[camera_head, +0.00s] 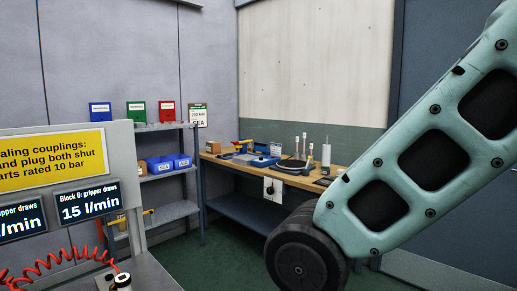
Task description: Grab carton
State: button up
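A grey shelf rack (174,211) holds blue bins (159,166). A wooden workbench (318,187) with tools and a scale-like device (290,167) stands along the back wall. A yellow sign (55,155), displays (88,204) and a red coiled hose (62,262) are near left. Green floor (225,262) is clear centrally.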

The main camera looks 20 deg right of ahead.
aim_at(214, 148)
jog(key=z, duration=0.2)
jog(key=i+l+z, duration=0.65)
jog(key=i+l, duration=0.15)
jog(key=i+l+z, duration=0.15)
jog(key=i, duration=0.4)
jog(key=i+u, duration=0.4)
jog(key=i+l+u, duration=0.15)
jog(key=i+u, duration=0.15)
jog(key=u, duration=0.15)
jog(key=i+j+u, duration=0.15)
jog(key=i+u, duration=0.35)
jog(key=i, duration=0.2)
jog(key=i+l+u, duration=0.1)
jog(key=i+u, duration=0.35)
jog(key=i, duration=0.25)
jog(key=i+z, duration=0.15)
jog(key=i, duration=0.35)
jog(key=i+z, duration=0.1)
jog(key=i, duration=0.4)
jog(key=i+j+z, duration=0.15)
jog(key=i, duration=0.35)
jog(key=i+j+z, duration=0.1)
jog(key=i, duration=0.4)
jog(key=i+z, duration=0.15)
jog(key=i, duration=0.7)
